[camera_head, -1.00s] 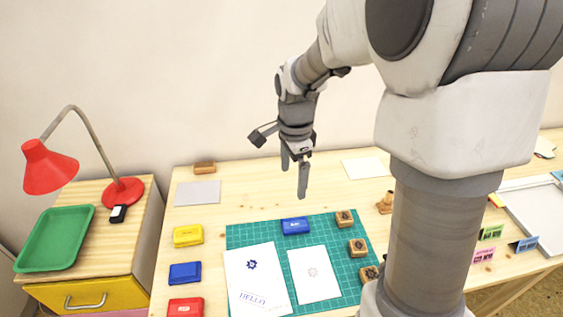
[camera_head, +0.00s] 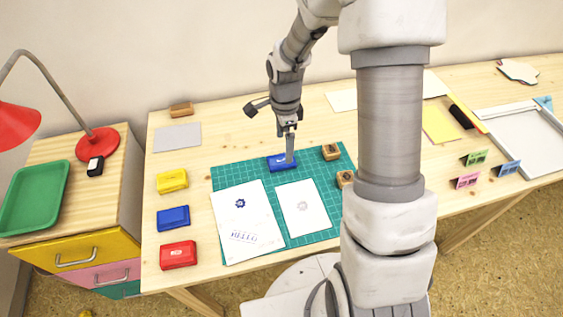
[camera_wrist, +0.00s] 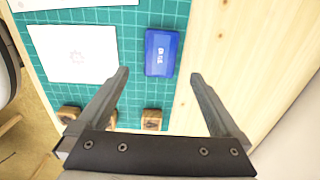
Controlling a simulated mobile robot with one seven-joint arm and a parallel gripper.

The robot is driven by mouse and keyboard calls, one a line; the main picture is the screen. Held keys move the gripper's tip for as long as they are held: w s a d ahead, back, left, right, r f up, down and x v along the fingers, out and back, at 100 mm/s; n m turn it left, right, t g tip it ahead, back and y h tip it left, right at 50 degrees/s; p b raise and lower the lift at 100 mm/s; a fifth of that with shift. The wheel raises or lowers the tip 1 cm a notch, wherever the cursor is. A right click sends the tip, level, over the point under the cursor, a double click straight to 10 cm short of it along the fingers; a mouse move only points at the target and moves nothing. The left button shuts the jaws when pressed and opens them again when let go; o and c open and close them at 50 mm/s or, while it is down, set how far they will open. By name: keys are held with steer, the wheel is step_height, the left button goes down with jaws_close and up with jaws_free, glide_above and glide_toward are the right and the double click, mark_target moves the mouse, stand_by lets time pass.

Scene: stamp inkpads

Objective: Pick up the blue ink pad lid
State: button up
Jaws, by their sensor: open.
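A blue ink pad (camera_head: 277,164) with its lid on top lies at the back edge of the green cutting mat (camera_head: 225,176). It also shows in the wrist view (camera_wrist: 161,52), with white lettering on its lid. My gripper (camera_head: 290,158) points down over this pad, and a finger covers part of it in the head view. In the wrist view my gripper (camera_wrist: 160,75) is open and empty, its two fingertips spread wider than the pad, which lies beyond them. A second blue ink pad (camera_head: 173,218) sits left of the mat.
A yellow pad (camera_head: 172,181) and a red pad (camera_head: 178,255) flank the second blue pad. White papers (camera_head: 302,208) and wooden stamps (camera_head: 331,152) lie on the mat near the pad. Bare table lies behind the mat.

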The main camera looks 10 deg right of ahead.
mark_target(281, 162)
steer(key=shift+d+f+b, duration=0.2)
steer(key=shift+f+b, duration=0.25)
steer(key=shift+f, duration=2.6)
steer(key=c, duration=1.4)
steer(key=shift+r, duration=0.15)
